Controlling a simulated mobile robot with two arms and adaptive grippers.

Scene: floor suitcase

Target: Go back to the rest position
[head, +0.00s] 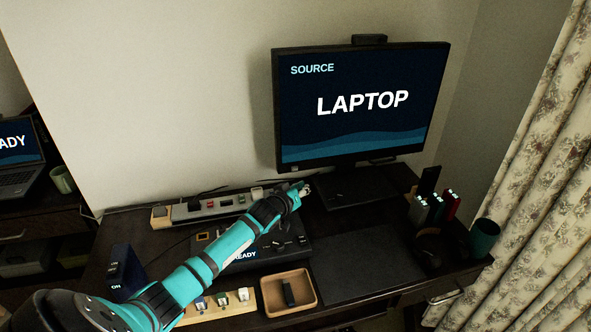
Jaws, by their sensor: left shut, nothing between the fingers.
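My left arm comes in from the lower left and stretches over the desk. My left gripper (304,189) is shut and empty, near the back of the desk below the monitor's left part. It is small and partly hidden by my own wrist. The monitor (362,105) shows "SOURCE LAPTOP". A black control box (290,247) with a small screen reading "READY" lies under and beside my forearm, which hides part of it. My right gripper is not in view.
A power strip (210,208) lies along the wall. A wooden tray (269,301) with a dark item sits in front. Bottles, a teal cup (484,238) and a dark mat (368,266) are to the right. A laptop (18,158) stands at far left.

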